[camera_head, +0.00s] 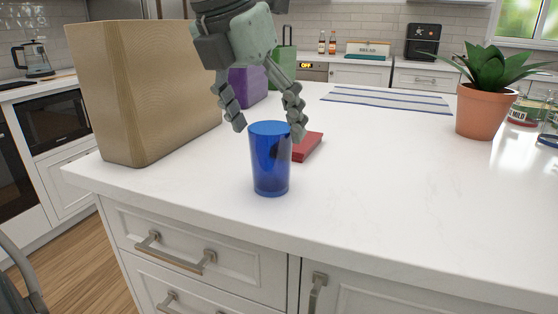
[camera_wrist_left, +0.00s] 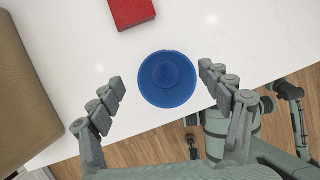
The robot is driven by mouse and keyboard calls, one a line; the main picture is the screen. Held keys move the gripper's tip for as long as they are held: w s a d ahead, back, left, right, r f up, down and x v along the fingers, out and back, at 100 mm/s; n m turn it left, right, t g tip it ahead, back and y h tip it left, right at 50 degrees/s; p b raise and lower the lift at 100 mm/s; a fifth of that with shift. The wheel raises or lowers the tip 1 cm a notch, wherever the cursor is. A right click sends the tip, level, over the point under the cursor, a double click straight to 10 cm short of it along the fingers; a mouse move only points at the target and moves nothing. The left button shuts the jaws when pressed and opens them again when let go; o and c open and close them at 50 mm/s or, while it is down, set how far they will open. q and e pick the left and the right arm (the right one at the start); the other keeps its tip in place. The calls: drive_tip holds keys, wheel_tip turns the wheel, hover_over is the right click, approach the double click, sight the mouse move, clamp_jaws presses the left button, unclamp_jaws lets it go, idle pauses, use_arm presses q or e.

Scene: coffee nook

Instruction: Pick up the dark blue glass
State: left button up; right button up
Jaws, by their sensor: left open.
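The dark blue glass (camera_head: 270,165) stands upright on the white counter near its front edge. It is see-through and looks empty. In the left wrist view the glass (camera_wrist_left: 167,79) is seen from above, lying between the two fingers and apart from both. My left gripper (camera_head: 266,118) is open above the glass, with one finger to each side of its rim in the head view. The right fingertip overlaps the rim's right side there. The left gripper (camera_wrist_left: 160,88) also shows open in the wrist view.
A red block (camera_head: 307,146) lies just behind the glass. A large tan box (camera_head: 140,95) stands to the left, with a purple item (camera_head: 247,87) behind the gripper. A potted plant (camera_head: 482,108) stands at the right. The counter right of the glass is clear.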

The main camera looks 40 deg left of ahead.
sight(278, 155)
use_arm(q)
drive_tip(key=shift+w+d+f, duration=0.1)
drive_tip(key=shift+f, duration=0.45)
drive_tip(key=x, duration=0.4)
drive_tip(key=shift+d+f+p, duration=0.25)
drive_tip(key=shift+d+p, duration=0.05)
drive_tip(key=shift+w+f, duration=0.15)
drive_tip(key=shift+f, duration=0.05)
use_arm(e)
drive_tip(key=shift+s+a+f, duration=0.15)
drive_tip(key=shift+a+f, duration=0.05)
drive_tip(key=shift+f, duration=0.55)
use_arm(q)
drive_tip(key=shift+c, duration=0.4)
drive_tip(key=c, duration=1.4)
use_arm(e)
drive_tip(key=shift+d+r, duration=0.1)
